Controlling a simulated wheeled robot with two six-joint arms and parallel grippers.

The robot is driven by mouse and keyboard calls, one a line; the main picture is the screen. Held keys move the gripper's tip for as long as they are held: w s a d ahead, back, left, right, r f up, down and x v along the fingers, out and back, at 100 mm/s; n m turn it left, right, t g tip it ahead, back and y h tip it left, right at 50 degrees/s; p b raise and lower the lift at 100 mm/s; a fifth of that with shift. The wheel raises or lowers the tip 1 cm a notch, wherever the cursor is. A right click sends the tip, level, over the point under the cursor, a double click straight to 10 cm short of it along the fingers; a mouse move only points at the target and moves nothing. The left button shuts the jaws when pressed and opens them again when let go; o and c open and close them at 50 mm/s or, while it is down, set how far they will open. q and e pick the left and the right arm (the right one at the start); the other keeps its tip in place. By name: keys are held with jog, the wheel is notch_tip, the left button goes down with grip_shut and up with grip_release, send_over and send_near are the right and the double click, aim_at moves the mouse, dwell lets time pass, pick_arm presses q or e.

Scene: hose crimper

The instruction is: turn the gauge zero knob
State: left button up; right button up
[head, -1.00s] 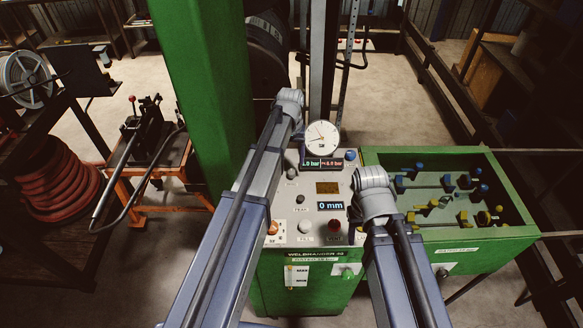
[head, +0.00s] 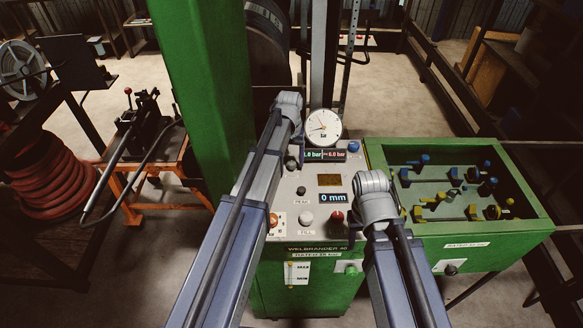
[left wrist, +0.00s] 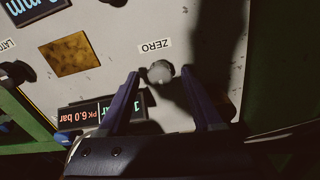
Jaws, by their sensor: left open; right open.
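The gauge zero knob (left wrist: 160,72) is a small round grey knob on the pale panel, beside the label "ZERO", in the left wrist view. My left gripper (left wrist: 161,73) is open, with one dark finger on each side of the knob. I cannot tell whether either finger touches it. The round white gauge (head: 323,127) stands upright at the back of the panel, above the pressure display (head: 325,155). My right gripper (head: 357,232) hangs over the panel's right side, its fingers mostly hidden behind the wrist.
The panel also carries a "0 mm" display (head: 332,198), a red button (head: 337,216), a white button (head: 306,218) and a blue knob (head: 353,146). A green tray (head: 545,222) of fittings adjoins on the right. A green column (head: 205,100) stands left of my left arm.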

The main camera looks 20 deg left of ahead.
pick_arm(q)
jog(key=shift+f, duration=0.5)
jog(key=shift+c, duration=0.2)
grip_shut()
